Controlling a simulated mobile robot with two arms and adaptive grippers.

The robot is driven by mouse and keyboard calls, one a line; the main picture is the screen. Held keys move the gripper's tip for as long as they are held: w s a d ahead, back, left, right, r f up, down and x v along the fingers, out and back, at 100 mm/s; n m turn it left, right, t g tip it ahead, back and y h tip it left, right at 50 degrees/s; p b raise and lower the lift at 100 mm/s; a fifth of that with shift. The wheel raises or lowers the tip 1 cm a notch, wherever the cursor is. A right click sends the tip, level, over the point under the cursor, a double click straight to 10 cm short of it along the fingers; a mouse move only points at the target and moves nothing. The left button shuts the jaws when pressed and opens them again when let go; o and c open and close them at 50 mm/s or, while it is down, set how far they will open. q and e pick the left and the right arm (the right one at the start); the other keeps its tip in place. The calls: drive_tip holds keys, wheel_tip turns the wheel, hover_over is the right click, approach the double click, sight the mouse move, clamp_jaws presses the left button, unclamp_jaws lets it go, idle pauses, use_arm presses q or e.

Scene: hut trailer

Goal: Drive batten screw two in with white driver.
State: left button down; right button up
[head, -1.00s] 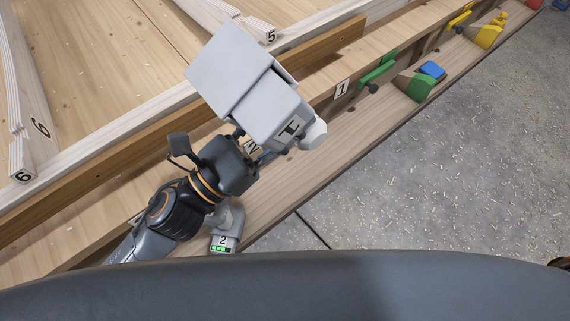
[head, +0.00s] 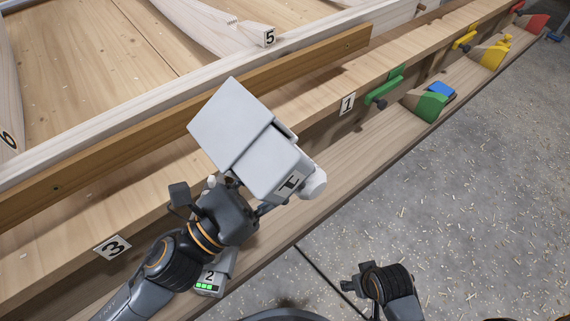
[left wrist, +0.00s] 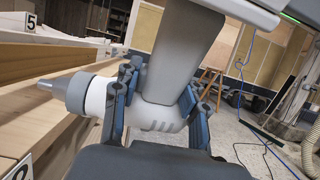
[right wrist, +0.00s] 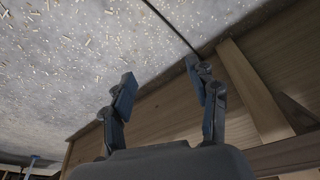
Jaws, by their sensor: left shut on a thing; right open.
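The white driver (head: 232,122) is held by my left gripper (head: 238,200), which is shut on it. In the left wrist view, the fingers close around its body (left wrist: 163,115) below the grip, and its grey nose (left wrist: 62,92) points left. In the head view its broad base hides the nose. The brown batten (head: 150,133) runs diagonally behind the driver. A small dark screw spot (head: 55,187) shows at its left part; the stretch behind the driver is hidden, so I cannot tell where screw two is. My right gripper (head: 368,282) is open and empty; its fingers show apart in the right wrist view (right wrist: 163,88).
Tags 1 (head: 347,104) and 3 (head: 112,247) mark the front beam. Green (head: 432,106), yellow (head: 490,55) and red (head: 530,20) items line the shelf rightward.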

use_arm(q)
drive_tip(key=shift+r, duration=0.1)
drive_tip(key=shift+w+a, duration=0.6)
drive_tip(key=shift+w, duration=0.2)
drive_tip(key=shift+w+a, duration=0.6)
drive_tip(key=shift+w, duration=0.15)
drive_tip(key=shift+w+a+b, duration=0.35)
drive_tip(key=shift+w+a, duration=0.15)
drive_tip(key=shift+w, duration=0.2)
use_arm(e)
drive_tip(key=shift+w+r, duration=0.1)
drive_tip(key=shift+r, duration=1.3)
drive_tip(key=shift+f, duration=0.15)
use_arm(q)
drive_tip(key=shift+w+a, duration=0.15)
drive_tip(key=shift+w, duration=0.05)
drive_tip(key=shift+w+a, duration=0.25)
drive_tip(key=shift+w, duration=0.05)
use_arm(e)
drive_tip(key=shift+r, duration=0.6)
